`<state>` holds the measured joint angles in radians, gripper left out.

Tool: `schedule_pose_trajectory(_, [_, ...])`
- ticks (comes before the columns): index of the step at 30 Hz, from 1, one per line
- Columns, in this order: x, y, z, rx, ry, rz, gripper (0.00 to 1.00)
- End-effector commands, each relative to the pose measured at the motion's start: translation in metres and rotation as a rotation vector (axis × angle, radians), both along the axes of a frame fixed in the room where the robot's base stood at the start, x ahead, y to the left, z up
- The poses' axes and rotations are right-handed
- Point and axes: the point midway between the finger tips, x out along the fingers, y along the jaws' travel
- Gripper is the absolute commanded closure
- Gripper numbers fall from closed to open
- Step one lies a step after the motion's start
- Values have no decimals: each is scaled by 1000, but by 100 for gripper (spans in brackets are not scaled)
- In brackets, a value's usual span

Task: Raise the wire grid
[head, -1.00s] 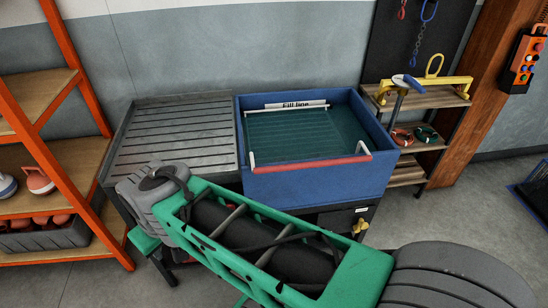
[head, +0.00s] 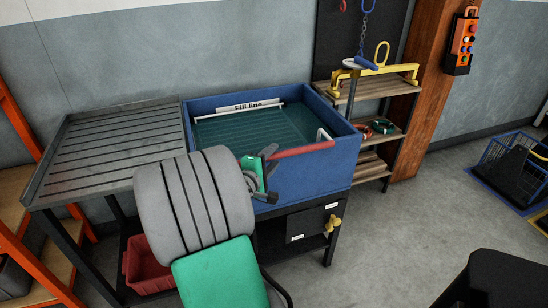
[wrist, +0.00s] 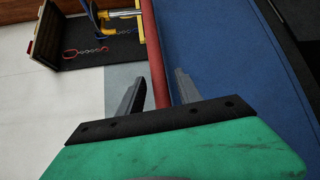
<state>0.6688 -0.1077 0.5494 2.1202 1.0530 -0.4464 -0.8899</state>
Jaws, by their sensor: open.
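The wire grid (head: 245,132) lies under dark green water in the blue tank (head: 312,175); its fine lines show through. A white bar runs along its back, and a red bar (head: 305,149) runs along the tank's front rim with a white upright at its right end. My gripper (head: 268,160) is at the left part of the red bar, whose left end it hides in the head view. In the wrist view my gripper (wrist: 161,88) is open, with the red bar (wrist: 155,50) running between its two fingers. I cannot tell whether they touch it.
A grey slatted drainboard (head: 115,145) adjoins the tank on the left. A shelf (head: 385,95) with a yellow spreader bar (head: 385,70) and shackles stands at the right. An orange control pendant (head: 463,42) hangs on the post. A blue wire basket (head: 510,155) stands on open floor farther right.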

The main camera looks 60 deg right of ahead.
Motion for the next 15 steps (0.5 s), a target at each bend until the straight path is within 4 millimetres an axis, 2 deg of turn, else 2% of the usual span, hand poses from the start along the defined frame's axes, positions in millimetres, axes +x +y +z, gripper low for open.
schedule_pose_trajectory(3, [-1, -12, -2, 1, -2, -2, 59])
schedule_pose_trajectory(11, [0, -14, -2, 0, -2, 1, 59])
schedule_pose_trajectory(15, [0, -13, -2, 0, -3, 1, 70])
